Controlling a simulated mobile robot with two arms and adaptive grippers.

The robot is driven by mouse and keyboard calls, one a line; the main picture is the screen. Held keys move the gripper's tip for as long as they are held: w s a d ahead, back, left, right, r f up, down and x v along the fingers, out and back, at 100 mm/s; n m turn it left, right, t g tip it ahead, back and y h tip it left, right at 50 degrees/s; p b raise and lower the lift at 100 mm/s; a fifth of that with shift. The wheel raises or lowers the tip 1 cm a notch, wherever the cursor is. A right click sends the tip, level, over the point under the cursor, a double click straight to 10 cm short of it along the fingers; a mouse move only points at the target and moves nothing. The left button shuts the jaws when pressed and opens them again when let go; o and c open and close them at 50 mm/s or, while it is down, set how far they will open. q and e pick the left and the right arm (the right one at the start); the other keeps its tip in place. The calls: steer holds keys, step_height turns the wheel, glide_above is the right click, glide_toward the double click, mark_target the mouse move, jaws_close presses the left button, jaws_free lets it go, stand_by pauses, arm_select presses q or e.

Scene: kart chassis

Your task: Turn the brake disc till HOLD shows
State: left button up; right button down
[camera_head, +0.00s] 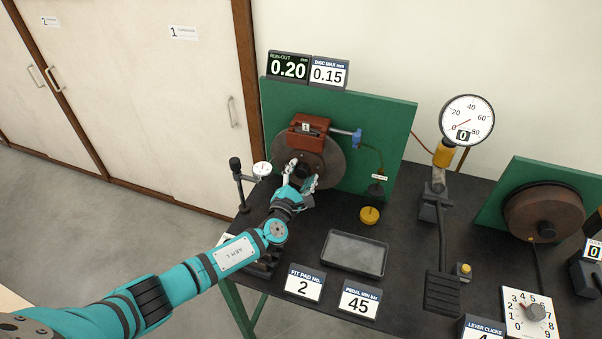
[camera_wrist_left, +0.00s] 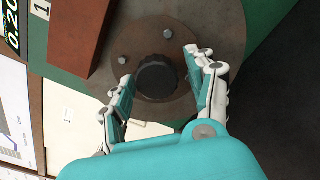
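The brake disc (camera_head: 335,168) is a round brown-grey disc upright on a green backboard, with a red-brown caliper (camera_head: 308,131) labelled 1 over its top. In the left wrist view the disc (camera_wrist_left: 222,32) has a black centre knob (camera_wrist_left: 157,76) with bolts around it. My left gripper (camera_head: 302,176) is at the disc's hub. In the left wrist view its fingers (camera_wrist_left: 160,82) are apart on either side of the knob, with gaps showing. The run-out display (camera_head: 288,67) above the board reads 0.20; no HOLD shows. My right gripper is not in view.
A dial gauge (camera_head: 262,169) on a stand is left of the disc. A sign (camera_head: 329,73) reads disc max 0.15. A grey tray (camera_head: 355,253), yellow cap (camera_head: 369,215) and pedal (camera_head: 442,290) are to the right. A second brown drum (camera_head: 530,212) stands far right.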

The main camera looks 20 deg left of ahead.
arm_select(q)
steer(key=shift+o, duration=0.2)
steer(key=shift+r, duration=0.1)
steer(key=s, duration=1.2)
steer(key=shift+a, duration=0.2)
